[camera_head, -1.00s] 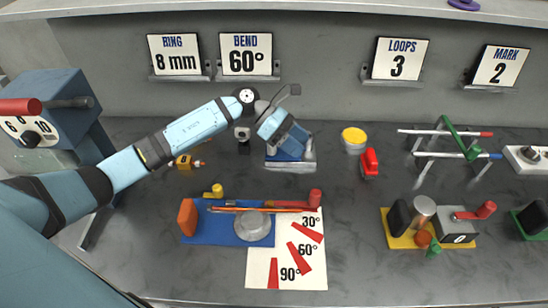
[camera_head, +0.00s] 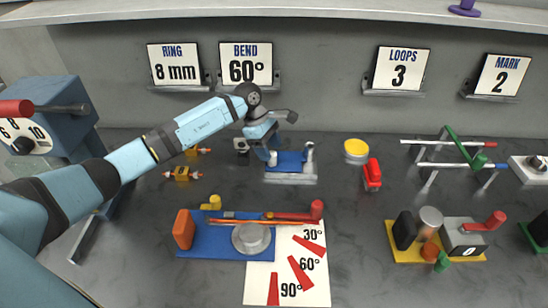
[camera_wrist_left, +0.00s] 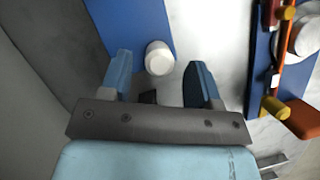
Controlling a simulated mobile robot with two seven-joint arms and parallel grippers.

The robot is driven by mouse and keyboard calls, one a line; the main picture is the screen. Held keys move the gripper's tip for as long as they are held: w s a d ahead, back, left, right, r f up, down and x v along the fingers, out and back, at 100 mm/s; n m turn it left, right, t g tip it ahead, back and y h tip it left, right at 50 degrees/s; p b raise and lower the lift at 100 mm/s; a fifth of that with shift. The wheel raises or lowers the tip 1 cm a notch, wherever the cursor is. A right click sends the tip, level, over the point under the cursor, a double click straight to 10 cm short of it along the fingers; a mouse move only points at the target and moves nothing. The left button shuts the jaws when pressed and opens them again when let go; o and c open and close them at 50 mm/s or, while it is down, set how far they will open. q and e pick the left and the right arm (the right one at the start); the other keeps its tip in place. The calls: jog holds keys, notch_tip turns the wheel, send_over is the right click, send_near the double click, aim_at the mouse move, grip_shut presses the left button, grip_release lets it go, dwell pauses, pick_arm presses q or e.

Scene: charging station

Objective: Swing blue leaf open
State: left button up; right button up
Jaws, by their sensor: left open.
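The blue leaf (camera_head: 291,160) lies on a light grey base (camera_head: 291,178) at the back middle of the bench, with a whitish post at its right end. In the left wrist view the blue leaf (camera_wrist_left: 130,22) shows at the top, with a white knob (camera_wrist_left: 160,58) at its lower edge. My left gripper (camera_head: 266,153) is at the left end of the leaf. In the wrist view the left gripper (camera_wrist_left: 160,82) is open, its blue fingers apart on either side of the knob and short of closing on it. Contact cannot be told. My right gripper is out of view.
In front lies a blue bending board (camera_head: 210,245) with an orange block and a grey disc. A yellow tub (camera_head: 356,150) and a red piece (camera_head: 372,174) stand to the right. Small orange-yellow pieces (camera_head: 183,174) lie left. A blue machine (camera_head: 50,110) stands far left.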

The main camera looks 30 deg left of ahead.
aim_at(284, 155)
pick_arm(q)
jog(key=shift+x, duration=1.95)
grip_shut()
